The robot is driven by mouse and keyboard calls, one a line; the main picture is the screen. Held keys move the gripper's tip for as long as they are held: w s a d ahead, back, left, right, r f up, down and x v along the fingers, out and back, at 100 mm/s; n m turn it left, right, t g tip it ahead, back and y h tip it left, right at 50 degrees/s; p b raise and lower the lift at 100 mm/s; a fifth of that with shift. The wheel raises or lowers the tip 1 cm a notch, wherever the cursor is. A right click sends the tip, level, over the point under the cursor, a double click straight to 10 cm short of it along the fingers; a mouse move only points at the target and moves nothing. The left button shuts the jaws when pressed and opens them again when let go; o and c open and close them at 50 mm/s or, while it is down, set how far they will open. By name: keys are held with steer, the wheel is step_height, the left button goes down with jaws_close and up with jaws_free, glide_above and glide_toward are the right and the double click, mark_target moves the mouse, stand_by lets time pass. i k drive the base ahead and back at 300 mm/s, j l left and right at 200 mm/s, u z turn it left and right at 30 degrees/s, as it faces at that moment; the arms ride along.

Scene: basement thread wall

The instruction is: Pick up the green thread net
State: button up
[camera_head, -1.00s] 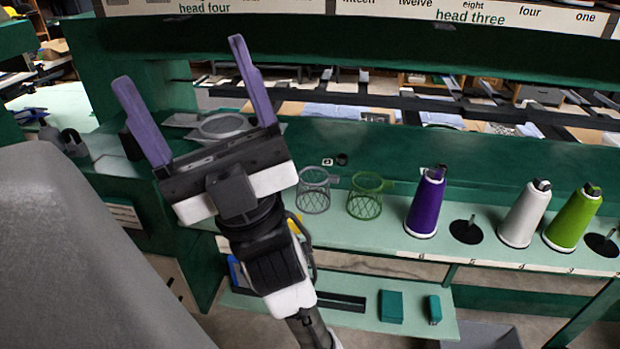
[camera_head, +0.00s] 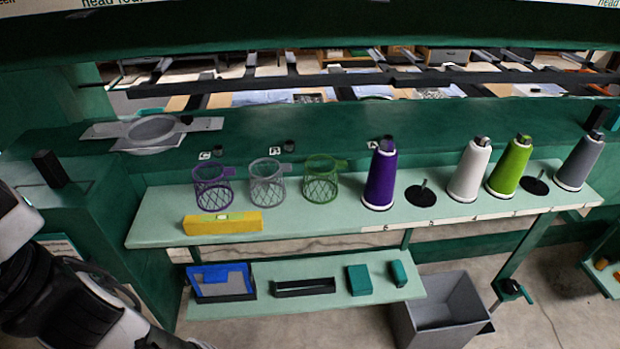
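The green thread net (camera_head: 320,180) is a small open mesh basket with a side tab. It stands upright on the pale green shelf, between a grey net (camera_head: 267,183) on its left and a purple thread cone (camera_head: 380,177) on its right. A purple net (camera_head: 213,188) stands further left. My gripper is out of view; only part of my arm shows at the lower left edge, well left of the nets.
A yellow level-like block (camera_head: 222,222) lies at the shelf's front edge, before the purple net. White (camera_head: 469,172), green (camera_head: 510,167) and grey (camera_head: 578,163) cones stand to the right. A lower shelf holds a blue tray (camera_head: 221,282). A grey bin (camera_head: 440,312) stands on the floor.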

mark_target(339, 164)
steer(key=j+z, duration=0.1)
steer(key=j, duration=0.25)
steer(key=k+j+z, duration=0.1)
steer(key=j, duration=0.3)
steer(key=k+j+z, duration=0.1)
steer(key=j, duration=0.25)
steer(key=k+j+z, duration=0.1)
steer(key=j, duration=0.25)
steer(key=i, duration=0.95)
